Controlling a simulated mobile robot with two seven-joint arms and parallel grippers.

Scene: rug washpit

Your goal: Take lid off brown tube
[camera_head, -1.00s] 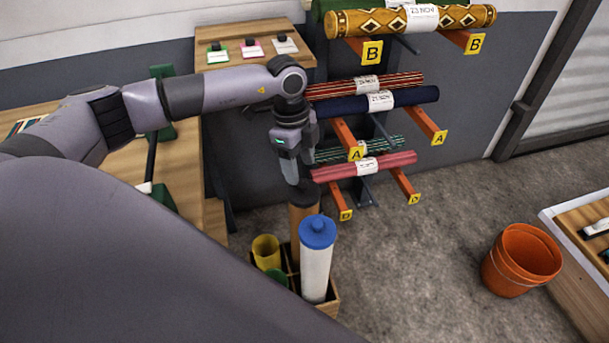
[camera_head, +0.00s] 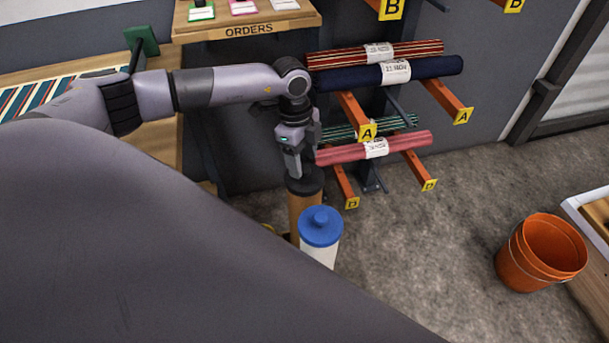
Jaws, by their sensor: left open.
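The brown tube (camera_head: 305,212) stands upright behind a white tube (camera_head: 319,257) with a blue lid (camera_head: 321,226). A dark lid (camera_head: 304,183) sits on top of the brown tube. My left gripper (camera_head: 294,172) points down directly above the dark lid, fingers at or very near its top. It is open, and I cannot tell whether it touches the lid. The lower part of both tubes is hidden by my own body. My right gripper is not in view.
A rack with rolled rugs (camera_head: 390,72) on orange arms stands just right of my left gripper. An orange bucket (camera_head: 540,252) stands on the right, with open floor between.

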